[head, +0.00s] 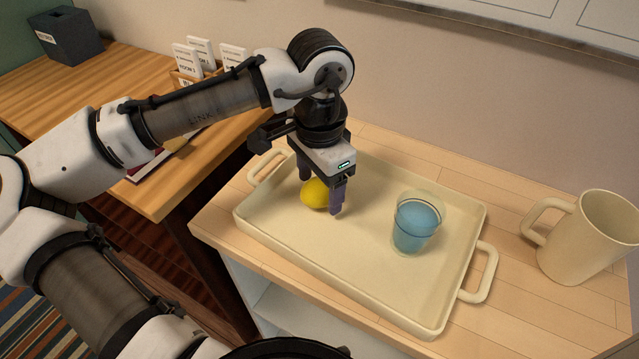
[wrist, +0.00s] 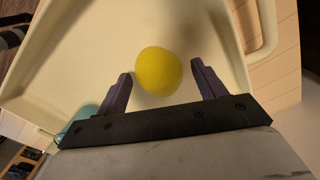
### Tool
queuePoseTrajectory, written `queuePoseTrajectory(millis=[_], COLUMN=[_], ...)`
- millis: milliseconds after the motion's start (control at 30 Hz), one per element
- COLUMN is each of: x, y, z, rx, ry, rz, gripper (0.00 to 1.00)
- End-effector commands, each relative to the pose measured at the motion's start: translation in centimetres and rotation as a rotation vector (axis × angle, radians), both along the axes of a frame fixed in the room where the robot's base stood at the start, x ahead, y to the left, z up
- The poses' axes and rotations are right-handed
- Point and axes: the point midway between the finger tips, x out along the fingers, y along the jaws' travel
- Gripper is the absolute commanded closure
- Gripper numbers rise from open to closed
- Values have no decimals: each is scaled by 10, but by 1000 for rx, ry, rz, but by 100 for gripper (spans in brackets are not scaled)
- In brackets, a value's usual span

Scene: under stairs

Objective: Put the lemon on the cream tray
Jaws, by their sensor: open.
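The yellow lemon (head: 315,193) rests on the left part of the cream tray (head: 370,285). My gripper (head: 321,196) is over the tray at the lemon, fingers pointing down, one finger partly in front of the lemon. In the wrist view the lemon (wrist: 159,71) lies between and slightly beyond the tips of the two open fingers (wrist: 161,78), with a gap on each side. The lemon appears to sit on the tray (wrist: 100,50) floor.
A glass of blue liquid (head: 414,224) stands on the tray, right of my gripper. A cream mug (head: 585,240) stands on the light wooden top at right. A wooden desk (head: 100,90) at left holds a dark box (head: 68,36) and white cards (head: 200,55). The tray's front middle is clear.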

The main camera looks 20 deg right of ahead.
Motion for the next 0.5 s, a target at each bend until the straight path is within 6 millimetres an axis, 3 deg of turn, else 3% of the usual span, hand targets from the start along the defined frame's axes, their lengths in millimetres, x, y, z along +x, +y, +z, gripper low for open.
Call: queuePoseTrajectory(millis=[300, 500], x=[1, 0], y=[-1, 0], z=[67, 100], rx=[-2, -1], ry=[-2, -1], rz=[-1, -1], gripper=[30, 30])
